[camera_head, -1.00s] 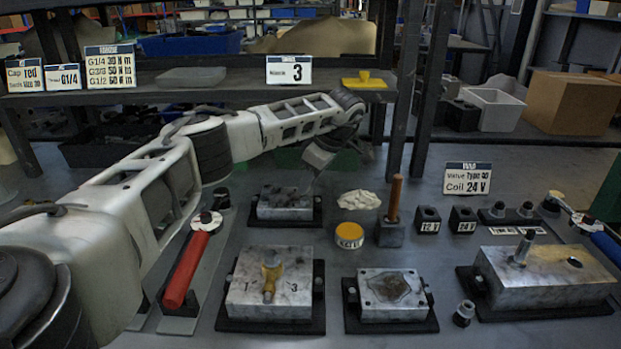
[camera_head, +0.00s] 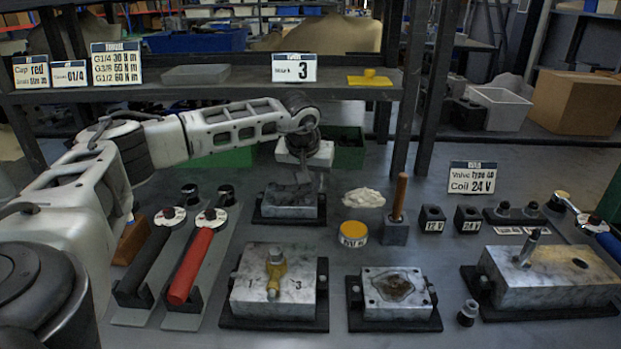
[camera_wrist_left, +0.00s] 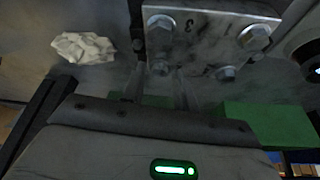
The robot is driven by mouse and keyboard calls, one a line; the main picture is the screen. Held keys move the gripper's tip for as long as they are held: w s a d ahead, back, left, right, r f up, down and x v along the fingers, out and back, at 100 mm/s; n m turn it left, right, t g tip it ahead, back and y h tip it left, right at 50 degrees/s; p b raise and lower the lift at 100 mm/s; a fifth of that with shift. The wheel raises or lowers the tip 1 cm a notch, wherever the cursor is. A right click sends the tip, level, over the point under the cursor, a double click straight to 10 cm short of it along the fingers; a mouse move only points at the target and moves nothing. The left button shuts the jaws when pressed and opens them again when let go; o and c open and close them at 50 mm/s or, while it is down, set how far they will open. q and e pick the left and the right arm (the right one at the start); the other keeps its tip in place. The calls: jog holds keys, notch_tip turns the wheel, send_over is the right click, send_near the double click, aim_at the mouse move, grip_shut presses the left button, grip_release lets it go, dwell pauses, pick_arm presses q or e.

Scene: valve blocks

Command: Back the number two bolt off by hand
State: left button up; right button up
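A metal block (camera_head: 290,211) with bolts in its top stands on a black base at the back of the bench. My left gripper (camera_head: 301,180) points down at this block. My right gripper is not in view.
Two torque wrenches, black (camera_head: 150,259) and red (camera_head: 192,264), lie at left. A valve block with a brass fitting (camera_head: 275,270) and another block (camera_head: 393,294) stand in front. A yellow-lidded tin (camera_head: 353,231), white rag (camera_head: 363,197) and wood-handled tool (camera_head: 398,200) lie right of the gripper.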

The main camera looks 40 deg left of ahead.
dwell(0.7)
pick_arm(q)
grip_shut()
